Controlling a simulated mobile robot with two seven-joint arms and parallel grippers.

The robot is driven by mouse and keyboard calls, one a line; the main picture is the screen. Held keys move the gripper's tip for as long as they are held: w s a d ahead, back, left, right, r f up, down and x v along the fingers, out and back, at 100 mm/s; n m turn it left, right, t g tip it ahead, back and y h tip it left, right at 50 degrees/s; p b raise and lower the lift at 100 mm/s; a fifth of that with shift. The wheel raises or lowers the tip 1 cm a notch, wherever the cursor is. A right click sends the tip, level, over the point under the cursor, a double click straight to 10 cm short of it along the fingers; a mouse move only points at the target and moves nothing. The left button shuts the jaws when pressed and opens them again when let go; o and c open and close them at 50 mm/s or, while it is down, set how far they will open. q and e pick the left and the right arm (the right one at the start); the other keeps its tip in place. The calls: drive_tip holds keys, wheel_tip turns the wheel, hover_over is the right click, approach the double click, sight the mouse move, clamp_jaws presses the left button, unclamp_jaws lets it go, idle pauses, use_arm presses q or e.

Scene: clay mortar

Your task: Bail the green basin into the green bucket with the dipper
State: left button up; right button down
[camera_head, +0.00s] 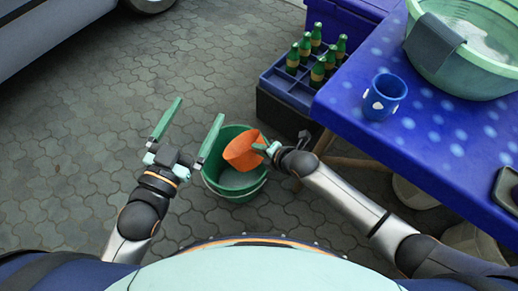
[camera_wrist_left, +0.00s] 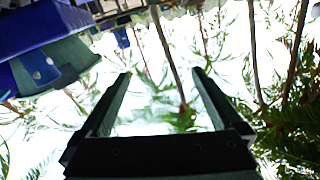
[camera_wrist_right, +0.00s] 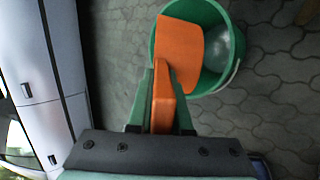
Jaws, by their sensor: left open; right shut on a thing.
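The green bucket (camera_head: 252,184) stands on the paving, with some pale content or a light bottom inside; it also shows in the right wrist view (camera_wrist_right: 232,70). My right gripper (camera_head: 262,147) is shut on the orange dipper (camera_head: 240,153) and holds it over the bucket's upper right side. In the right wrist view the dipper (camera_wrist_right: 180,45) reaches from between the fingers (camera_wrist_right: 162,100) across the bucket's mouth. The green basin (camera_head: 455,75) sits on the blue table at the upper right, with whitish content and a grey cloth over its rim. My left gripper (camera_head: 188,130) is open and empty, left of the bucket.
The blue spotted table (camera_head: 430,150) carries a blue cup (camera_head: 384,97) and a dark flat object (camera_head: 508,187). A blue crate (camera_head: 284,86) of green bottles stands beside the table. A vehicle (camera_head: 45,35) is at the upper left. The paving (camera_head: 85,140) at left is clear.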

drive_tip(key=shift+s+d+f+t+b, duration=0.2)
drive_tip(key=shift+f+t+b, duration=0.15)
drive_tip(key=shift+b, duration=0.3)
use_arm(q)
drive_tip(key=s+d+r+m+t+h+b, duration=0.1)
drive_tip(key=s+r+m+t+h, duration=0.15)
drive_tip(key=r+m+h, duration=0.4)
drive_tip(key=s+d+r+m+t+h+b, duration=0.1)
drive_tip(key=s+r+t+h, duration=0.2)
drive_tip(key=r, duration=0.7)
wheel_tip(320, 180, down, 6)
drive_tip(key=s+g+b, duration=0.1)
drive_tip(key=b, duration=0.5)
drive_tip(key=shift+s+n, duration=0.3)
drive_tip(key=shift+n, duration=0.15)
use_arm(e)
drive_tip(key=f+t+y, duration=0.1)
drive_tip(key=s+d+t+y, duration=0.1)
drive_tip(key=y, duration=0.1)
drive_tip(key=shift+d+f, duration=0.3)
drive_tip(key=shift+f, duration=0.05)
use_arm(q)
drive_tip(key=shift+s+r+h, duration=0.1)
drive_tip(key=shift+h, duration=0.15)
use_arm(e)
drive_tip(key=shift+a+r, duration=0.1)
drive_tip(key=shift+a, duration=0.05)
